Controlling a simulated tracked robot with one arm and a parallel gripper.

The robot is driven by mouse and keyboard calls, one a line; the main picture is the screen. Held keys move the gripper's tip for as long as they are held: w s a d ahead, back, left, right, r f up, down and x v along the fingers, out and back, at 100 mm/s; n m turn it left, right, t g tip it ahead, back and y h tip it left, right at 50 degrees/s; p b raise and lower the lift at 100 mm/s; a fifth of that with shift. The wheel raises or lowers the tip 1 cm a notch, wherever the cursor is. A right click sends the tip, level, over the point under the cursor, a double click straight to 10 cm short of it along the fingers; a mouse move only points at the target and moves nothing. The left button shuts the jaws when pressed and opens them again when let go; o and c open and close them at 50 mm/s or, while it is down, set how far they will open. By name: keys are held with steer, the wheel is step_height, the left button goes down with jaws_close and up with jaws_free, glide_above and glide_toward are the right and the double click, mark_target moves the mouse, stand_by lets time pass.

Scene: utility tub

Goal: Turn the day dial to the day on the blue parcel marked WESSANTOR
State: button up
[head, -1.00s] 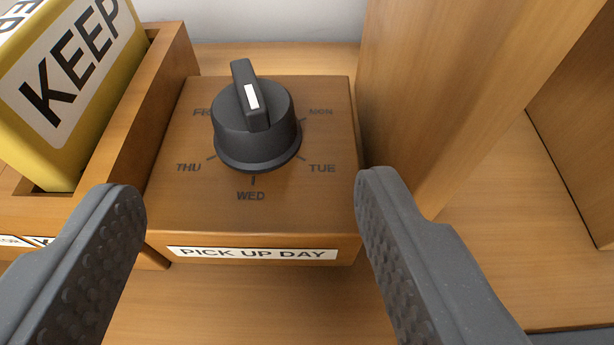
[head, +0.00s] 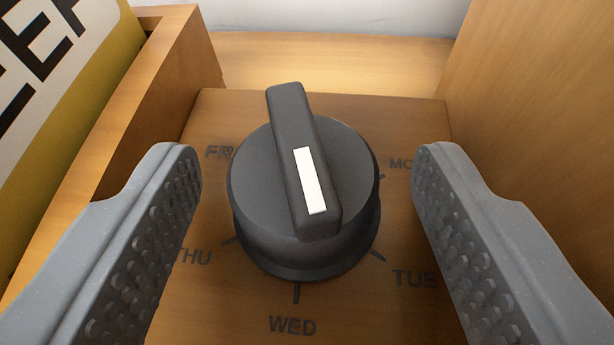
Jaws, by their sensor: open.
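The day dial (head: 262,200) is a round black knob with a raised grip bar across its top. A white mark (head: 310,180) sits on the near half of the bar, on the side facing WED (head: 292,325). The bar runs nearly front to back, its far end tilted left. FRI, THU, WED, TUE and MON are printed around the knob; FRI and MON are partly hidden. My gripper (head: 305,160) is open, one finger on each side of the knob, with gaps on both sides. No blue parcel is in view.
The dial sits on a wooden box (head: 400,110). A wooden holder wall (head: 165,90) and a yellow parcel (head: 95,110) with black lettering stand at left. A tall wooden panel (head: 535,95) rises close on the right.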

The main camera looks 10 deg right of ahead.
steer(key=c, duration=1)
steer(key=p, duration=0.2)
steer(key=h+p, duration=0.1)
steer(key=p, duration=0.1)
steer(key=shift+a+r+m, duration=0.1)
steer(key=shift+r+m, duration=0.15)
steer(key=shift+m, duration=0.15)
steer(key=m+h+p, duration=0.1)
steer(key=p, duration=0.5)
steer(key=m+g+h+p, duration=0.1)
steer(key=p, duration=0.5)
steer(key=shift+w+a+r+g+h, duration=0.1)
steer(key=shift+w+a+g+h, duration=0.1)
steer(key=shift+a+g+h, duration=0.15)
steer(key=shift+a+m+p, duration=0.2)
steer(key=shift+m+p, duration=0.2)
steer(key=shift+p, duration=1.1)
steer(key=p, duration=0.2)
steer(key=shift+a+m+g+h+p, duration=0.1)
steer(key=shift+m+g+h+p, duration=0.2)
steer(key=shift+m+h, duration=0.1)
steer(key=shift+f+h+p, duration=0.25)
steer(key=shift+p, duration=0.2)
